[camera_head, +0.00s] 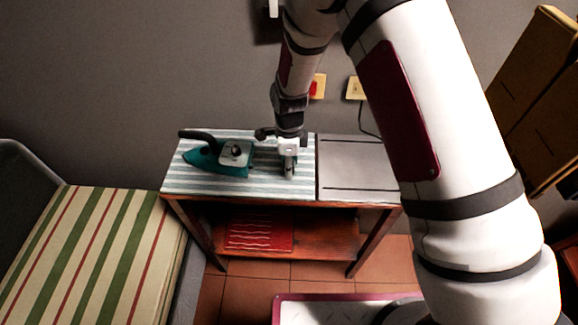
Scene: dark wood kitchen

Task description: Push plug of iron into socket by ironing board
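The teal iron (220,158) with its dark handle rests on the striped top of the ironing board (212,190). My gripper (290,172) points down over the board, to the right of the iron and apart from it. Its fingers are too small to show whether they are open or shut, or whether anything is between them. Two yellowish wall plates are behind my arm: one with a red part (318,86), and one to its right (355,88) with a dark cord (364,121) running down below it. I cannot make out the iron's plug.
A grey panel (350,165) forms the right part of the tabletop. A red folded cloth (259,231) lies on the lower shelf. A striped cushioned seat (90,250) stands to the left, and tan cabinets (530,100) hang at right. My large arm link covers much of the right side.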

